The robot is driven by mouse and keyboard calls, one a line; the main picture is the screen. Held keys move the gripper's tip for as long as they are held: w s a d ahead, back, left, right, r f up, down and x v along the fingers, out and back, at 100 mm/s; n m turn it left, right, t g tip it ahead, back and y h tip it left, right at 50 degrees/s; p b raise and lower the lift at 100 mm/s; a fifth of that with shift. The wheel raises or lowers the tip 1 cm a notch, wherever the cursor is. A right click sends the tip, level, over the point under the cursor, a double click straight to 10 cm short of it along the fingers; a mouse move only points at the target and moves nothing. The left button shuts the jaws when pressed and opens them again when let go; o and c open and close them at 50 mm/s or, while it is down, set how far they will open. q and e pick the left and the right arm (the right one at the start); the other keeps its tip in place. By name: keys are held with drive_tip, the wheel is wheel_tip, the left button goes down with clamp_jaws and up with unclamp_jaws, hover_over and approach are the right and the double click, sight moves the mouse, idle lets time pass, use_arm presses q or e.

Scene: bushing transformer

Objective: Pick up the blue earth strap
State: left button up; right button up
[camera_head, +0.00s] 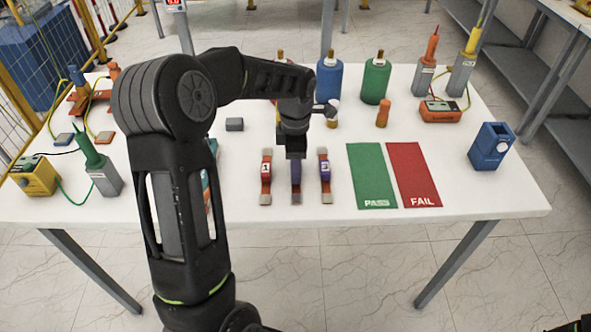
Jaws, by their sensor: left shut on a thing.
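Three short straps with grey metal ends lie side by side on the white table. The left one is a red strap (265,172) labelled 1. The right one is a strap (325,173) with a purple band and reddish parts. Between them is the blue earth strap (296,175), which looks blue-purple, with its grey near end showing. My left gripper (295,156) points down over this middle strap and is shut on it, hiding its far part. I cannot tell whether the strap is clear of the table. My right gripper is not in view.
A green PASS mat (370,174) and a red FAIL mat (413,174) lie bare to the right. Blue (329,82) and green (376,80) bushings stand behind. A blue box (490,147) stands at the right. The white table (460,195) is clear at front right.

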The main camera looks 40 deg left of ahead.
use_arm(q)
wheel_tip(320, 180, up, 10)
drive_tip(key=b, duration=0.1)
idle(0.4)
idle(0.5)
